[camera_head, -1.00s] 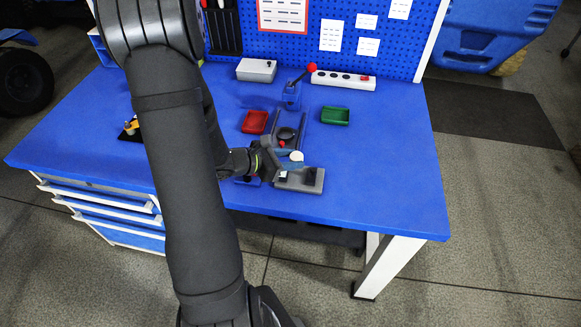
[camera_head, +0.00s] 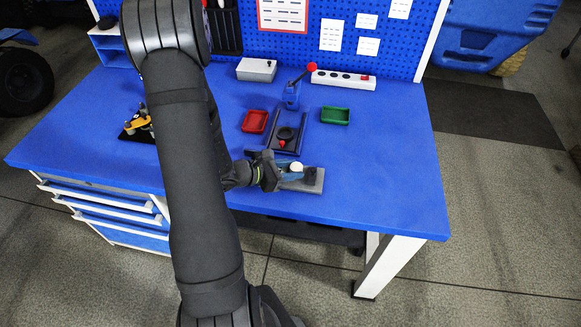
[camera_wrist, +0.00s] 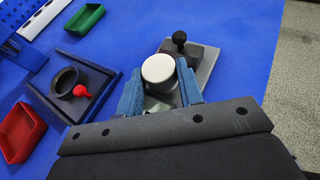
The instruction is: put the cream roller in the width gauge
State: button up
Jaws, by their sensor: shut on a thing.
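The cream roller (camera_wrist: 158,69) is a short pale cylinder held upright between the blue fingers of my gripper (camera_wrist: 160,88). It also shows in the head view (camera_head: 297,167). What I take for the width gauge (camera_head: 313,183) is a grey plate near the bench's front edge, with a dark block and black knob. In the wrist view, the gauge (camera_wrist: 207,66) is just beyond and to the right of the roller, partly hidden by roller and fingers. My gripper (camera_head: 289,173) is over the gauge's left end. I cannot tell whether the roller touches the plate.
Behind the gauge is a dark fixture (camera_wrist: 98,76) with a black ring and red knob. A red tray (camera_head: 255,121) and green tray (camera_head: 335,116) flank it, with a red-knobbed lever (camera_head: 310,68) behind. The bench is clear to the right.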

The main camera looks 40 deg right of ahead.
jog(key=shift+f, duration=0.15)
jog(key=o, duration=1)
jog(key=shift+s+f, duration=0.1)
jog(key=shift+r, duration=0.3)
jog(key=v, duration=1.2)
jog(key=shift+r, duration=0.35)
